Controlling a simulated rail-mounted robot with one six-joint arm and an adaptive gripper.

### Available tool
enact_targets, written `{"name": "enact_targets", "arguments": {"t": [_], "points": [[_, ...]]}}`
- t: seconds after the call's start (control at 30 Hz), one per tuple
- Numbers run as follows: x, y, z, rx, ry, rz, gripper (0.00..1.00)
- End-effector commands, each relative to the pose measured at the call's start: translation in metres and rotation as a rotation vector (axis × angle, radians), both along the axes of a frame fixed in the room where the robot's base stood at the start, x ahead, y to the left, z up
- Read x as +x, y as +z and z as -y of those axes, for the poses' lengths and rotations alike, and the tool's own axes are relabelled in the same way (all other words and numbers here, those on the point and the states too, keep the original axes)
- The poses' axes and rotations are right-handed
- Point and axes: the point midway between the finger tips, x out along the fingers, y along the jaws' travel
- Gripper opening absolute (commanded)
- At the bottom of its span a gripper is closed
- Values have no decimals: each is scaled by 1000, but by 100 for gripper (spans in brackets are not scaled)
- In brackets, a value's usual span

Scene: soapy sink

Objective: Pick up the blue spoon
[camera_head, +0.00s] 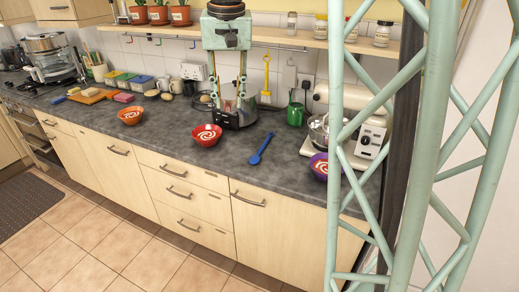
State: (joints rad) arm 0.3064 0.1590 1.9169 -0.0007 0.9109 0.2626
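The blue spoon (262,147) lies flat on the dark grey countertop (228,165), right of the red bowl and left of the purple bowl. Its wider end points toward the counter's front edge. My gripper (229,98) hangs down at the upper middle of the view, to the left of the spoon and apart from it. Its two long fingers look spread, with nothing seen held between them. The fingertips overlap a black appliance behind, so their exact ends are hard to make out.
A red bowl (206,136), an orange bowl (131,116) and a purple bowl (319,168) stand along the counter front. A green mug (295,114) and a cream mixer (371,130) are behind. A yellow utensil (266,79) hangs on the wall. The counter around the spoon is clear.

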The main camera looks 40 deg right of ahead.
Motion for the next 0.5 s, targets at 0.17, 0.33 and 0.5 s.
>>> {"name": "enact_targets", "arguments": {"t": [0.17,0.33,0.5], "points": [[26,-10,28,9,-50,-17,26],[49,-21,55,17,-96,-29,26],[70,-36,82,25,-143,-43,26]]}}
